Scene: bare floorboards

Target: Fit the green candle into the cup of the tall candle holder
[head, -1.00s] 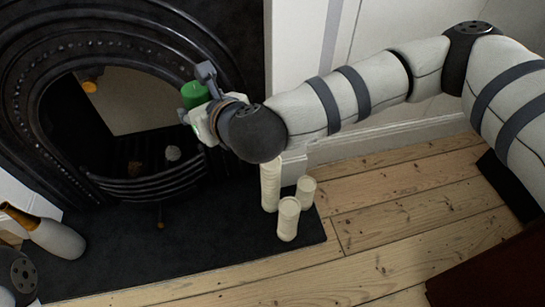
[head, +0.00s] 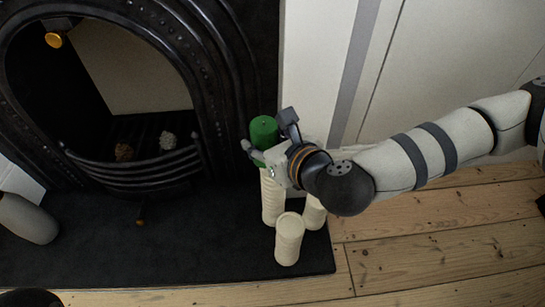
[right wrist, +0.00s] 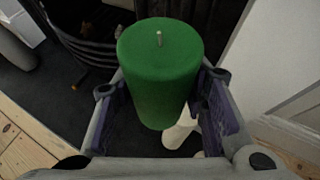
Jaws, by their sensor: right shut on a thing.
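The green candle (head: 264,130) is upright in my right gripper (head: 267,152), which is shut around it. In the right wrist view the candle (right wrist: 160,75) sits between the two finger pads, its wick up. The tall candle holder (head: 272,200) is a cream ribbed pillar on the dark hearth. In the head view the candle and gripper appear just above its top. The gripper hides its cup, so I cannot tell whether the candle touches it. In the right wrist view a cream holder (right wrist: 183,132) shows partly below the candle. My left gripper is not in view.
Two shorter cream holders stand close by: one in front (head: 289,240) and one to the right (head: 314,212), partly under my right gripper. The black fireplace (head: 215,70) is behind left. A pale vase (head: 28,220) stands at far left. The front hearth (head: 150,255) is clear.

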